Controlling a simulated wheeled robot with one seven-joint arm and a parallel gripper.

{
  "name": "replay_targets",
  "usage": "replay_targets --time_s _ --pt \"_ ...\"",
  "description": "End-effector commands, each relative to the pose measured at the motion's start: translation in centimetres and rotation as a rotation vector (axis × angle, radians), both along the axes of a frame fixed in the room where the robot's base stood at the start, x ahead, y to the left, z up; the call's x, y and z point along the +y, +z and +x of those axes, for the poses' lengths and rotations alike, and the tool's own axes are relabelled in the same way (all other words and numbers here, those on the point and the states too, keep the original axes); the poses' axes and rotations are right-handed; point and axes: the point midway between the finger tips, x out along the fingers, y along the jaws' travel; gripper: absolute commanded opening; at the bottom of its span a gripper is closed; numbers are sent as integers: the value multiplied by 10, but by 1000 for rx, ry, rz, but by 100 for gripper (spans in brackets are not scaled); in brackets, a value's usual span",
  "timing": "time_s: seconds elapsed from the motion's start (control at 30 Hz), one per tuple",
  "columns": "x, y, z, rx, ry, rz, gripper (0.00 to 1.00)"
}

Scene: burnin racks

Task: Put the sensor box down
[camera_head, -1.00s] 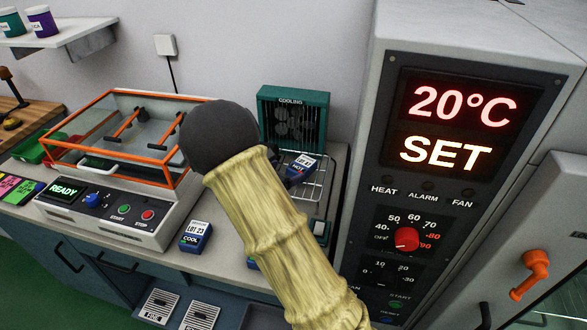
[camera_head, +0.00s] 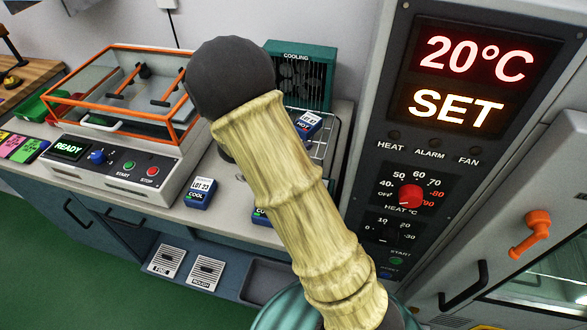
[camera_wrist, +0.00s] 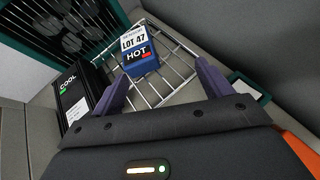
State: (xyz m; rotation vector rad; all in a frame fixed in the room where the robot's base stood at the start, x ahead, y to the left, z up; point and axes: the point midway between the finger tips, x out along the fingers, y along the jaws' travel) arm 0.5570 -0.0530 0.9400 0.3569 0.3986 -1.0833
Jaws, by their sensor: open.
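A blue sensor box (camera_wrist: 139,55) with a white LOT 47 label and a HOT mark sits on a wire rack (camera_wrist: 172,85) in front of the cooling fan. It also shows in the head view (camera_head: 308,123), just right of my arm. My gripper (camera_wrist: 163,73) is open in the wrist view, its two purple fingers spread apart. The box lies ahead of the fingertips, with visible space between it and each finger. In the head view my arm hides the gripper and part of the rack.
A green cooling fan unit (camera_head: 303,80) stands behind the rack. A LOT 23 COOL box (camera_head: 199,193) stands on the counter, left of my arm. The orange-framed tester (camera_head: 118,125) is further left. A tall oven cabinet (camera_head: 365,130) bounds the right side.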

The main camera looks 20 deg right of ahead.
Motion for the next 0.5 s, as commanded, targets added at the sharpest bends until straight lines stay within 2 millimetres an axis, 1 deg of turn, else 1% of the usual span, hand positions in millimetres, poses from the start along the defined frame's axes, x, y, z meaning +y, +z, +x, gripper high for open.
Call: replay_targets --time_s 0.03,0.07,0.1,0.2,0.27,0.3,0.4,0.5 --pt "-7 0 -16 -17 -75 72 78" --pt "-10 -1 -26 -29 -125 120 78" --pt "-13 -2 -41 -46 -198 188 78" --pt "-15 -6 -78 -100 -387 365 78" --pt "-13 -7 -98 -139 -500 466 78" --pt "-9 -8 -110 -167 -575 533 78" --pt "1 -7 -138 -243 -765 693 78" --pt "13 -4 -162 -330 -954 844 78"
